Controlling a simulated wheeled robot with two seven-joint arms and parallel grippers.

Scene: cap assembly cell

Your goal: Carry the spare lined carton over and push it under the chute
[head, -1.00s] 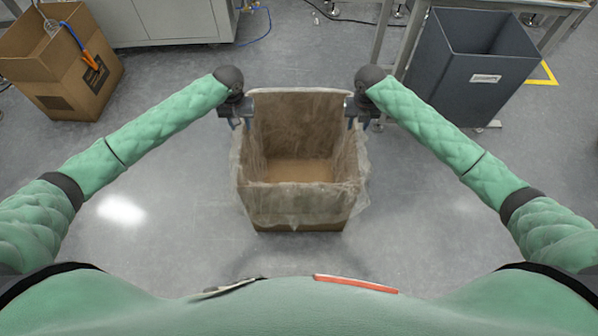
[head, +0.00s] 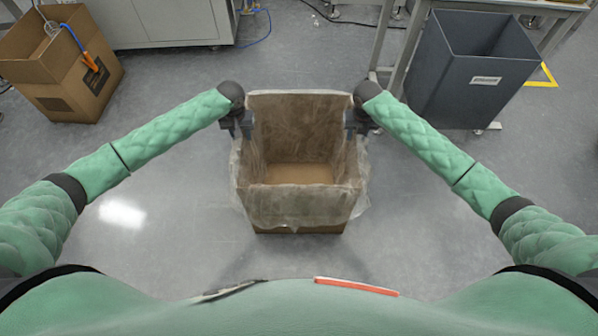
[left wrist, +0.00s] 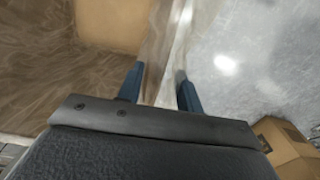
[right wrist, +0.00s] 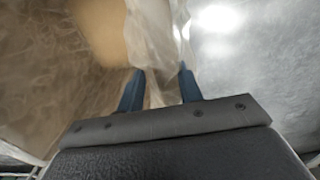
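The lined carton (head: 298,228) stands on the floor in front of me, open at the top, with a clear plastic liner folded over its rim. My left gripper (head: 243,128) is at its left wall and my right gripper (head: 355,126) at its right wall, both near the far corners. In the left wrist view the two fingers (left wrist: 160,88) stand apart, one on each side of the wall and liner. The right wrist view shows the same with the right fingers (right wrist: 163,87). Gaps show beside the wall, so both look open. I see no chute.
A dark grey bin (head: 470,90) stands at the back right beside a table leg (head: 384,40). Another brown carton (head: 75,95) with an orange-and-blue item stands at the back left. A pale cabinet (head: 160,22) is behind. Floor around the lined carton is clear.

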